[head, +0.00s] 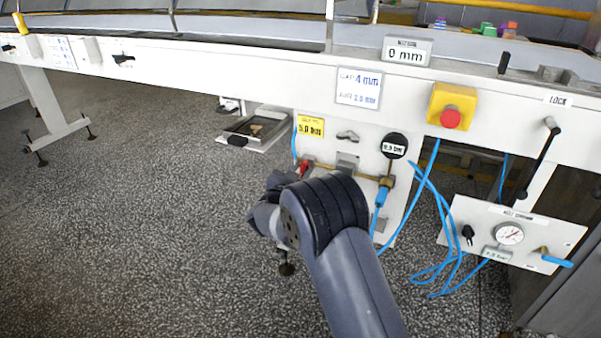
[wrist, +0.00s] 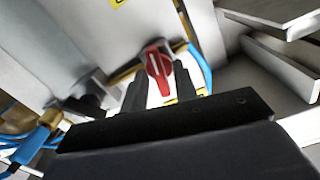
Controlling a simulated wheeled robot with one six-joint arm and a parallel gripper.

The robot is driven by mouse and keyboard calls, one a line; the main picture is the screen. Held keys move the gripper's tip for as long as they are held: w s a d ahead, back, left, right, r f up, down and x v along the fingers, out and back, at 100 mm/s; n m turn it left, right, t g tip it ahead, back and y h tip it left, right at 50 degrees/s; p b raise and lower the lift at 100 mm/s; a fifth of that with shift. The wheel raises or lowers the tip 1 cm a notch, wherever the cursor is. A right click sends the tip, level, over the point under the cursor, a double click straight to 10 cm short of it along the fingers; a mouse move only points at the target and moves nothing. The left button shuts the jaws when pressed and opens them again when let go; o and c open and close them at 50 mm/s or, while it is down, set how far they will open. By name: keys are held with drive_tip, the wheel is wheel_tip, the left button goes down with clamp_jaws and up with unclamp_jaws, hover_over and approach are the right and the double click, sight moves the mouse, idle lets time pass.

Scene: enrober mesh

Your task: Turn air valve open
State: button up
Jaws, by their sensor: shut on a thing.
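The air valve has a red handle (wrist: 158,68) with a white mark on it, seen in the wrist view between the two dark fingers of my gripper (wrist: 161,92). The gripper is shut on the handle. In the head view a small part of the red handle (head: 304,169) shows on the white panel, just above my dark arm. The arm hides the gripper's fingertips there. Brass pipe and blue hose run beside the valve.
A yellow box with a red button (head: 451,119) sits on the machine's front beam. Blue hoses (head: 440,240) hang to the right, near a lower panel with a pressure gauge (head: 509,234). A round black gauge (head: 394,146) is right of the valve. The speckled floor at left is mostly clear.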

drive_tip(key=shift+m, duration=0.3)
drive_tip(key=m+b, duration=0.2)
drive_tip(key=m, duration=0.1)
drive_tip(key=shift+f+m, duration=0.15)
drive_tip(key=shift+m, duration=0.15)
drive_tip(key=m+b, duration=0.3)
drive_tip(key=m, duration=0.1)
drive_tip(key=shift+d+m, duration=0.1)
drive_tip(key=shift+m, duration=0.2)
drive_tip(key=m+b, duration=0.1)
drive_tip(key=m, duration=0.2)
drive_tip(key=shift+m+b, duration=0.35)
drive_tip(key=shift+m, duration=1.45)
drive_tip(key=o, duration=0.6)
drive_tip(key=shift+s, duration=0.1)
